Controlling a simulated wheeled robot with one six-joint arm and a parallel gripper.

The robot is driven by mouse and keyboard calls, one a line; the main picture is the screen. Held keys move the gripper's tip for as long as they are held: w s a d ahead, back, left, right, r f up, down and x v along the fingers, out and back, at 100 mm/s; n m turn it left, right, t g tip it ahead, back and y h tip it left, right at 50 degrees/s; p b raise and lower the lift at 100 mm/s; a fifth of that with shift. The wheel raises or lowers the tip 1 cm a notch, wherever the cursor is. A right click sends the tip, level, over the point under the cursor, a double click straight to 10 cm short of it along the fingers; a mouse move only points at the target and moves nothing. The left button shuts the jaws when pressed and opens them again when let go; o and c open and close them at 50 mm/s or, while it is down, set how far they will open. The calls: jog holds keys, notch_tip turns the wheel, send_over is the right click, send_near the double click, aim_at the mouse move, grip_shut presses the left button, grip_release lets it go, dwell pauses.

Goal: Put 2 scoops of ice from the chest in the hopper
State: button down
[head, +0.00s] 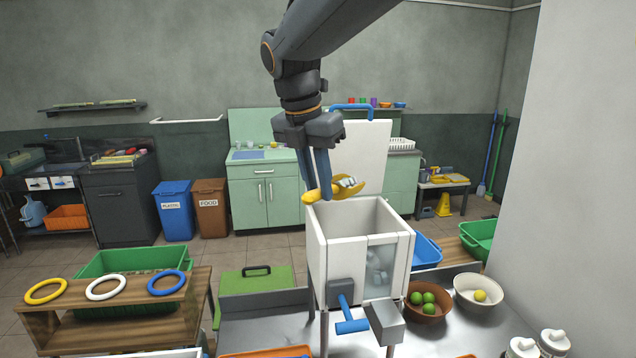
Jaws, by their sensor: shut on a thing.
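My gripper (323,186) points down and is shut on a yellow scoop (350,192). The scoop holds pale ice pieces (347,181) and is above the back rim of the white hopper (332,255). The hopper is an open-topped box with a clear front window, and ice (377,270) shows behind that window. A blue crank (351,326) is on its front. A white panel (362,150) with a blue handle stands upright behind the hopper, like a raised lid. I cannot tell for sure which thing is the ice chest.
A brown bowl of green limes (428,315) and a white bowl (466,294) with a yellow fruit stand right of the hopper. A green lid with a black handle (256,283) and a wooden rack with rings (125,298) are at left. A pale wall closes the right side.

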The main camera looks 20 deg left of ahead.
jog(key=y, duration=0.1)
jog(key=d+m+t+y, duration=0.1)
jog(key=y, duration=0.1)
jog(key=shift+s+f, duration=0.1)
jog(key=shift+f, duration=0.05)
jog(key=y+b, duration=0.1)
jog(key=f+t+y+b, duration=0.1)
jog(key=b, duration=0.1)
jog(key=shift+d, duration=0.15)
jog(key=b, duration=0.2)
jog(key=shift+d+m+t+y+b, duration=0.15)
jog(key=shift+m+t+y+b, duration=0.15)
jog(key=shift+y+b, duration=0.1)
jog(key=y+b, duration=0.1)
jog(key=b, duration=0.2)
jog(key=shift+s+d+f, duration=0.1)
jog(key=shift+d+f, duration=0.05)
jog(key=t+y+b, duration=0.1)
jog(key=b, duration=0.5)
jog(key=d+m+y+b, duration=0.1)
jog(key=b, duration=0.5)
jog(key=shift+s+f+t, duration=0.15)
jog(key=shift+t, duration=0.25)
jog(key=shift+s+d+y+b, duration=0.15)
jog(key=shift+y+b, duration=0.55)
jog(key=shift+b, duration=0.55)
jog(key=r+p, duration=0.1)
jog(key=p, duration=0.1)
jog(key=shift+h+p, duration=0.3)
jog(key=shift+p, duration=0.1)
